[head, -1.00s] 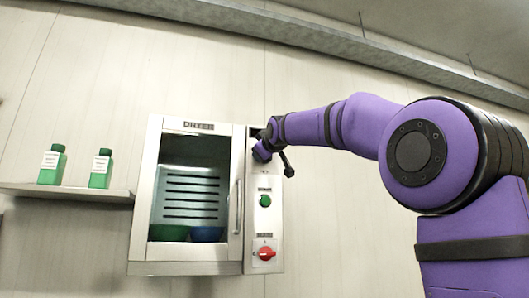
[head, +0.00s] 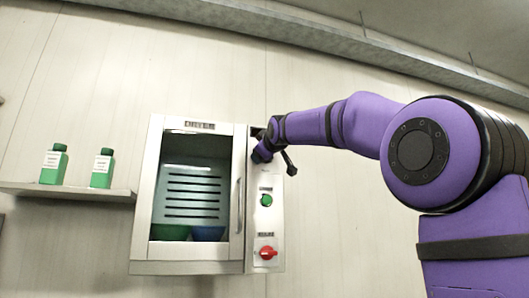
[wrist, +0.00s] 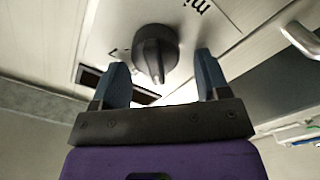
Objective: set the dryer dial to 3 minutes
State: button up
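The dryer (head: 187,266) is a white wall cabinet with a glass door and a control strip on its right side. Its dial (wrist: 155,48) is a dark round knob with a raised grip bar in the wrist view, on a pale panel with partly visible printed marks. I cannot read its setting. In the head view my wrist covers the dial. My gripper (wrist: 162,62) is open, with one blue-grey finger to each side of the knob. Gaps show between the fingers and the knob, so it is not gripped.
Below on the strip are a green button (head: 266,200) and a red switch (head: 267,253). The door handle (head: 239,205) is left of the strip; it also shows in the wrist view (wrist: 303,40). Two green bottles (head: 54,164) (head: 102,168) stand on a shelf (head: 70,191) to the left.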

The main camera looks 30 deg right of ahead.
jog(key=shift+s, duration=0.1)
jog(key=v, duration=1)
jog(key=shift+s, duration=0.25)
jog(key=shift+a, duration=0.1)
jog(key=s+a+f+m+g+y, duration=0.1)
jog(key=s+f, duration=0.7)
jog(key=f, duration=0.8)
jog(key=s+a+f+m+g+y, duration=0.2)
jog(key=s+a+f+g, duration=0.4)
jog(key=f, duration=1)
jog(key=s+a+f+m+g+y, duration=0.2)
jog(key=s+a+f+m+g, duration=0.1)
jog(key=s+f, duration=0.8)
notch_tip(320, 180, down, 5)
jog(key=shift+a+f+g, duration=0.1)
jog(key=shift+a+g, duration=0.4)
jog(key=shift+g, duration=0.6)
